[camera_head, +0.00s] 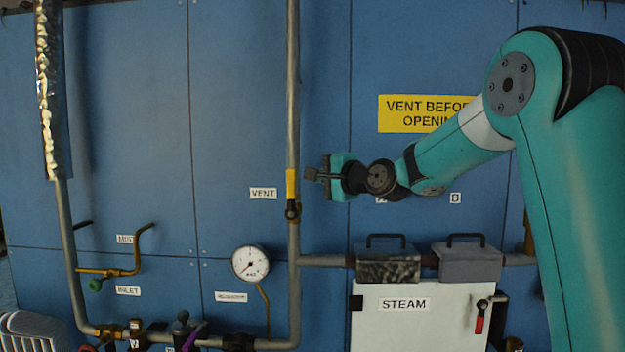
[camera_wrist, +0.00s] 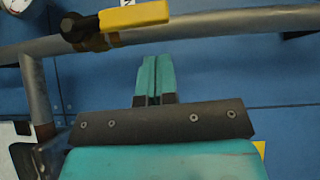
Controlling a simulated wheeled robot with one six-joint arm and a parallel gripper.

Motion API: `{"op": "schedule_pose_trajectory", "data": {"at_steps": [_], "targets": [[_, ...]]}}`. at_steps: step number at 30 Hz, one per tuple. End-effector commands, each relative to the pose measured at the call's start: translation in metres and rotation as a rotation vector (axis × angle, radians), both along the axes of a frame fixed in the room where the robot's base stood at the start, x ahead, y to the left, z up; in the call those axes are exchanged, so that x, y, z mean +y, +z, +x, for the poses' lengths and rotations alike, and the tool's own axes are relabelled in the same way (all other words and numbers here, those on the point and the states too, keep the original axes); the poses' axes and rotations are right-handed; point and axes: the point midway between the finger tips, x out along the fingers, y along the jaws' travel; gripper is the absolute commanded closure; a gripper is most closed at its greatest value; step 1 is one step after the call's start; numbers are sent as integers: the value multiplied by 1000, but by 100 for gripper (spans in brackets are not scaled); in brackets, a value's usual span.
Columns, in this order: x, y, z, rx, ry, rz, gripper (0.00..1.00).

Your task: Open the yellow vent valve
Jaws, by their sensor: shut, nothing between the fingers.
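The yellow vent valve handle (camera_head: 291,185) sits on the vertical grey pipe next to the VENT label (camera_head: 263,193). It points upward, in line with the pipe, above its dark pivot. In the wrist view the yellow handle (camera_wrist: 135,16) lies along the pipe at the top, with its black hub at the left end. My gripper (camera_head: 312,174) is just right of the handle in the head view. In the wrist view my gripper (camera_wrist: 155,62) has its teal fingers together and empty, pointing toward the pipe. A gap shows in the picture between the fingertips and the handle.
A pressure gauge (camera_head: 250,263) is below left of the valve. A foil-wrapped pipe (camera_head: 50,90) runs at left.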

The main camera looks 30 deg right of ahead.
Motion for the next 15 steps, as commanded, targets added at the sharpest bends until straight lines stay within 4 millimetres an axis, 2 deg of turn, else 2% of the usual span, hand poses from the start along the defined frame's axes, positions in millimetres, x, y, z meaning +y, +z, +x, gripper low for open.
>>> {"op": "schedule_pose_trajectory", "data": {"at_steps": [1,3,9,15], "targets": [[-7,-3,-3,-1,1,-2,100],[-10,-6,-23,-3,0,-2,100],[-21,-5,-65,-2,0,-1,100],[-27,-3,-91,0,2,0,100]]}}
